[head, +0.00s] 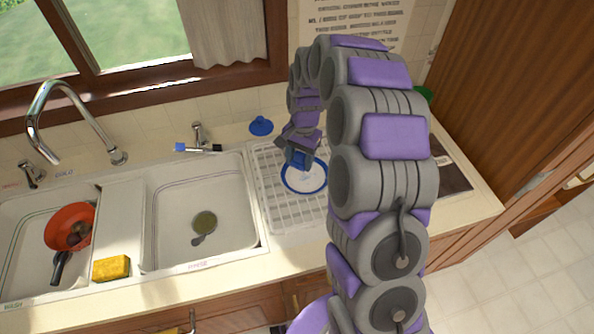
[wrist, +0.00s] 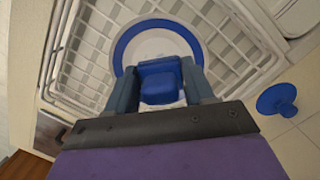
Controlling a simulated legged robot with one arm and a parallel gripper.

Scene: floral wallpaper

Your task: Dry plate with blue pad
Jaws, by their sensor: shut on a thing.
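A white plate with a blue rim (head: 307,180) lies in the white dish rack to the right of the sinks; it also shows in the wrist view (wrist: 128,48). My gripper (head: 297,158) is over the plate's upper left part. In the wrist view my gripper (wrist: 160,84) is shut on a blue pad (wrist: 160,72), held between its two fingers. The pad is over the plate and looks close to its surface; I cannot tell whether it touches. My gripper and the pad hide part of the plate.
The white dish rack (head: 275,212) surrounds the plate. A blue plunger-shaped thing (head: 261,126) stands behind the rack. Two sinks lie to the left, with a red bowl (head: 68,226), a yellow sponge (head: 111,268) and a tall faucet (head: 75,120).

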